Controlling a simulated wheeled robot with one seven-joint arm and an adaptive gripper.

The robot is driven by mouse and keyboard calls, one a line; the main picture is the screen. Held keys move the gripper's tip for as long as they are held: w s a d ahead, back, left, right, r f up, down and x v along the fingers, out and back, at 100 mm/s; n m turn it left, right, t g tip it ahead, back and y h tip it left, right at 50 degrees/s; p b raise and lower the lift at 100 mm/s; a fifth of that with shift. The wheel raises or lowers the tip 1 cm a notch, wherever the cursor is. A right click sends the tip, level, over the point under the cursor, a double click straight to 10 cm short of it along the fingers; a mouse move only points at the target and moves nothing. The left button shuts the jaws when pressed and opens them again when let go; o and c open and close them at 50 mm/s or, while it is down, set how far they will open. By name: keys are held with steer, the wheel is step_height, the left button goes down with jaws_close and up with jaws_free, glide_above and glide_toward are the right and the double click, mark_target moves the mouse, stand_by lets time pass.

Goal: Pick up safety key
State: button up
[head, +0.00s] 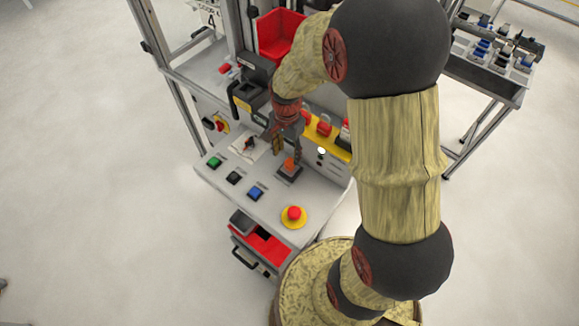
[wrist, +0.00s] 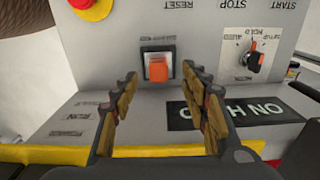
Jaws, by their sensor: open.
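My gripper (wrist: 160,84) is open and empty. Its two fingers stand on either side of the orange piece in the wrist view, with gaps on both sides. In the head view my gripper (head: 287,152) hangs over the panel close above the piece. I cannot tell the exact height left between them.
A black and orange selector switch (wrist: 254,58) stands to the right in the wrist view. A red emergency stop (head: 294,214) on yellow, and green (head: 214,162), black (head: 233,178) and blue (head: 256,192) buttons line the panel's near side. A yellow-edged box (head: 328,142) is close behind.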

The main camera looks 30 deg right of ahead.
mark_target(290, 161)
steer(key=f, duration=0.4)
steer(key=d+f, duration=0.1)
steer(key=f, duration=0.1)
steer(key=shift+w+f, duration=0.1)
steer(key=shift+f, duration=0.2)
steer(key=shift+c, duration=0.6)
jaws_close()
